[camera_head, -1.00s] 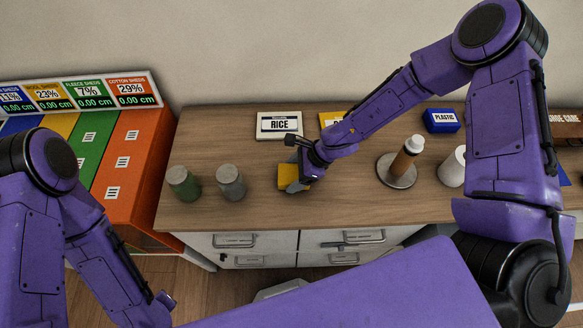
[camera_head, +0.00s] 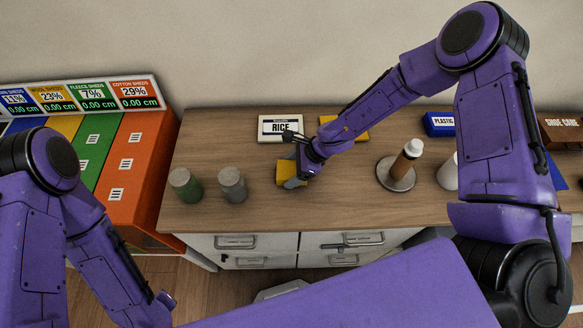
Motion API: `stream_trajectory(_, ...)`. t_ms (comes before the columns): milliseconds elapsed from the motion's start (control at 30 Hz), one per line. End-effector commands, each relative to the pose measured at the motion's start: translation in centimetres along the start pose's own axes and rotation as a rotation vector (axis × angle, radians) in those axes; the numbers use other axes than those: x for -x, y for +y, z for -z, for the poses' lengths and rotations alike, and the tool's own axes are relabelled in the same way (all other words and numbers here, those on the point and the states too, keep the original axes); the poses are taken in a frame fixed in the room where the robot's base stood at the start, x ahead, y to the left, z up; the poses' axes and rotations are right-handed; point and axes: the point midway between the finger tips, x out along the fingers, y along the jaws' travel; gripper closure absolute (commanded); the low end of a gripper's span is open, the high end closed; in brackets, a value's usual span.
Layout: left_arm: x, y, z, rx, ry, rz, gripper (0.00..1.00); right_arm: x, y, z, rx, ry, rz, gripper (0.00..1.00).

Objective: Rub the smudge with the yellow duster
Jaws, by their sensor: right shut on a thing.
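The yellow duster (camera_head: 287,173) is a small yellow block low over the wooden counter, left of centre. My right gripper (camera_head: 294,178) is shut on it from the right, its grey fingers partly covering the block. I cannot tell whether the duster touches the counter. No smudge shows clearly; it may be hidden under the duster or gripper. My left gripper (camera_head: 163,303) shows only in part at the lower left, away from the counter top, and its fingers cannot be made out.
A green jar (camera_head: 186,184) and a grey jar (camera_head: 232,184) stand left of the duster. A RICE box (camera_head: 279,127) stands behind it. A bottle (camera_head: 404,163) on a round metal dish (camera_head: 396,180) stands right. Drawers (camera_head: 236,241) front the counter (camera_head: 330,205).

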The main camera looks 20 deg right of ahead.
Motion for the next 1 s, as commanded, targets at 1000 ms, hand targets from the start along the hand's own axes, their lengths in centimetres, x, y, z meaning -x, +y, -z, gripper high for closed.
stream_trajectory(1000, 0.0, 0.0, 0.0, 0.0, 0.0, 0.0, 0.62, -0.1, -0.1, 0.2, 0.001, 0.003, -0.001, 0.46)
